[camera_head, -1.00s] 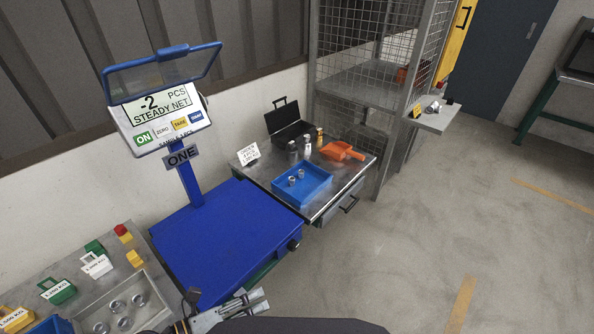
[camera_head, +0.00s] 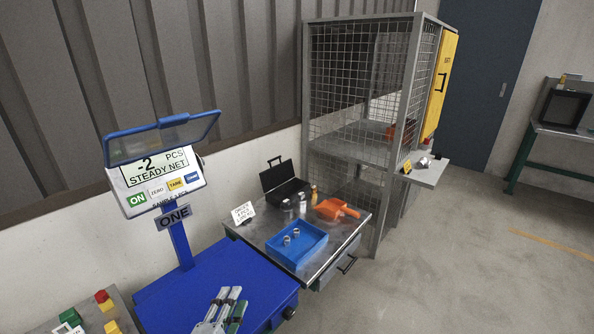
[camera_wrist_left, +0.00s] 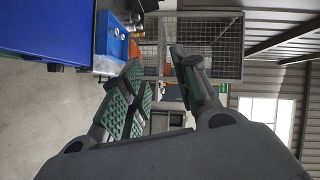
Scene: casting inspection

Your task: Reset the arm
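My left gripper (camera_head: 230,300) shows at the bottom of the head view, in front of the blue scale platform (camera_head: 205,275), its fingers pointing up and away. In the left wrist view the two green-padded fingers (camera_wrist_left: 165,78) stand apart with nothing between them, so it is open and empty. My right gripper is in neither view. The scale's display (camera_head: 155,170) reads -2 PCS, STEADY NET.
Right of the scale, a metal table (camera_head: 325,265) holds a blue tray (camera_head: 318,237) with small metal parts, an orange scoop (camera_head: 335,209) and an open black case (camera_head: 283,183). A wire-mesh cage (camera_head: 350,90) stands behind. The floor (camera_head: 450,270) at right is clear.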

